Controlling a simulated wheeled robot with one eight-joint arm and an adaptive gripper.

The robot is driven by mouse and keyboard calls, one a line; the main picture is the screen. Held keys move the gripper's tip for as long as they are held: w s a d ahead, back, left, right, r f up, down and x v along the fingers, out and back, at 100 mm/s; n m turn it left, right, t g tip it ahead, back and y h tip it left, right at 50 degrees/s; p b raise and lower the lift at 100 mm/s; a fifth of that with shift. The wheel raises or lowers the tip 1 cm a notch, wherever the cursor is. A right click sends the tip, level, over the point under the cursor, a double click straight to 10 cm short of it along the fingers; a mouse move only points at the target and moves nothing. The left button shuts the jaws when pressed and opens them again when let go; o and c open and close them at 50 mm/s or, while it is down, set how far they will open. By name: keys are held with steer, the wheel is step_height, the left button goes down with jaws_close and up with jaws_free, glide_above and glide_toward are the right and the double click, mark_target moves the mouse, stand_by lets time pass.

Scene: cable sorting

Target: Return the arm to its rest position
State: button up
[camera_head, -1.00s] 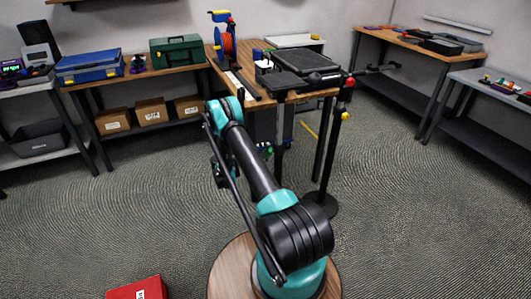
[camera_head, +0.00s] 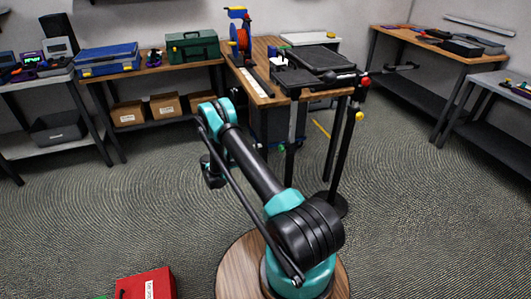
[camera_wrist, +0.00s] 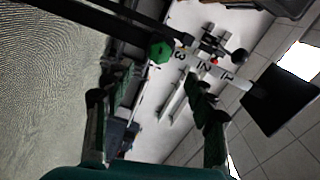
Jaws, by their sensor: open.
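My teal and black arm (camera_head: 255,165) is bent at the elbow, with its upper end in the middle of the head view. The wrist end hangs dark below that bend, and the fingers are too small to make out there. In the wrist view my gripper (camera_wrist: 160,98) is open, with its two dark fingers wide apart. I see nothing held between them. Beyond the fingers is a white panel (camera_wrist: 180,85) with black numbers, with a green knob (camera_wrist: 160,50) near it.
A wooden table (camera_head: 258,82) with a black tray (camera_head: 322,62) and an orange spool (camera_head: 240,38) stands behind the arm. Benches line the left and right walls. A red box (camera_head: 148,284) lies at the front left. Open carpet lies on both sides.

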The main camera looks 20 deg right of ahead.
steer(key=shift+a, duration=0.55)
